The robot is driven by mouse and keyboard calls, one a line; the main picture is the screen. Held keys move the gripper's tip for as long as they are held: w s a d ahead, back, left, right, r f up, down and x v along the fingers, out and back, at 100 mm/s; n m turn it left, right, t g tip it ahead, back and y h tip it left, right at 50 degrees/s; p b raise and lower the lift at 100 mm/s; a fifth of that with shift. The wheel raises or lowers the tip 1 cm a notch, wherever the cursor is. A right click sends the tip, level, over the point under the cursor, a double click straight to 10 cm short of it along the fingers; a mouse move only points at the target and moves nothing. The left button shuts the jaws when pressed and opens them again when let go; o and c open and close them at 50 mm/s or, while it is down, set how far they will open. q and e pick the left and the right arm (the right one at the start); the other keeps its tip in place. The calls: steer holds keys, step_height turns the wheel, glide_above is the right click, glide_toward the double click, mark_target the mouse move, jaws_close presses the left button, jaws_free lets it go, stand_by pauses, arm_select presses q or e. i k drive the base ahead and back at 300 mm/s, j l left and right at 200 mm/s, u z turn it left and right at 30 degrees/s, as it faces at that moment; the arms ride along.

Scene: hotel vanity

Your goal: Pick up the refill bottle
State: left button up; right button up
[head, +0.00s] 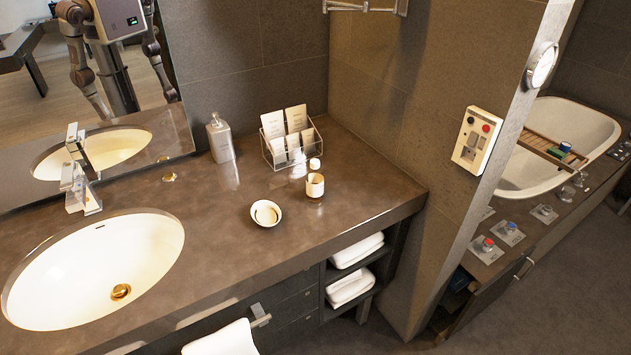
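Neither of my grippers is directly in view. The mirror (150,45) reflects part of my body and an arm, but the grippers' state cannot be read there.
A small jar (315,185) and a white bowl (266,213) sit farther forward. The white basin (60,280) and the faucet (78,190) are at left. The counter's front right is clear.

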mark_target(314, 179)
steer(key=i+l+u, duration=0.6)
steer(key=i+l, duration=0.1)
steer(key=l, duration=0.1)
